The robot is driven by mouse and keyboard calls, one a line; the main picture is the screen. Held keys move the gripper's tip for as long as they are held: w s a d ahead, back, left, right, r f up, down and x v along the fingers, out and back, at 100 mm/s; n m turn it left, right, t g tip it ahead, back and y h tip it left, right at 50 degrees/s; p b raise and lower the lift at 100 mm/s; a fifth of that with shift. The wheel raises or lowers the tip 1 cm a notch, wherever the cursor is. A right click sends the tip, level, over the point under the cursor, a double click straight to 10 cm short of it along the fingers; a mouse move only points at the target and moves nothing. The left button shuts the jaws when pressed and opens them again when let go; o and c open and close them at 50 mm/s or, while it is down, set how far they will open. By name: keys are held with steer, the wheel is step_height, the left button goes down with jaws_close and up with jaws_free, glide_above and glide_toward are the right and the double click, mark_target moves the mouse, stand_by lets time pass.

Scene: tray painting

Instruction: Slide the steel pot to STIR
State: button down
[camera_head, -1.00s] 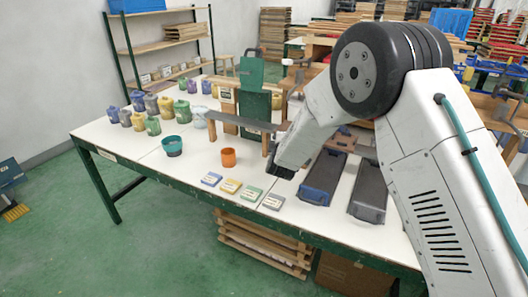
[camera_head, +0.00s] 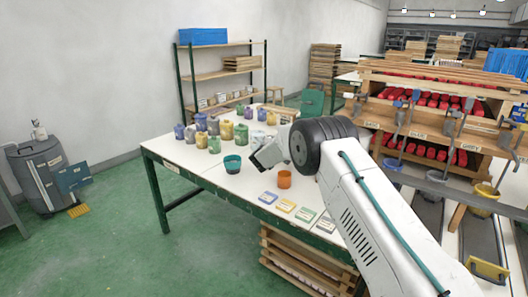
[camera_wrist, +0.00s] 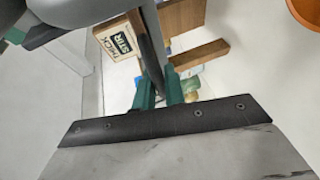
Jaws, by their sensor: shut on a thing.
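In the wrist view my gripper (camera_wrist: 158,92) has its green fingers closed around a grey bar-like handle. The handle runs up toward a smooth grey rounded body, which I take to be the steel pot (camera_wrist: 78,10), cut off by the top edge. A wooden block with a label reading THICK and STIR (camera_wrist: 118,42) stands just left of the handle. In the head view my gripper (camera_head: 260,162) is low over the white table, between the teal bowl and the orange cup. I cannot make out the pot there.
An orange cup (camera_head: 284,179) stands right of my gripper and a teal bowl (camera_head: 232,164) left of it. Several coloured jars (camera_head: 214,127) stand behind. Several small coloured cards (camera_head: 286,205) lie along the front edge. The table's left front corner (camera_head: 175,160) is clear.

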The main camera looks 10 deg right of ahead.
steer(key=shift+w+a, duration=0.3)
steer(key=shift+w, duration=0.4)
steer(key=shift+a, duration=0.1)
steer(key=c, duration=1.5)
jaws_free()
steer(key=shift+a, duration=0.15)
steer(key=v, duration=0.7)
steer(key=shift+s+a, duration=0.2)
steer(key=shift+s, duration=0.1)
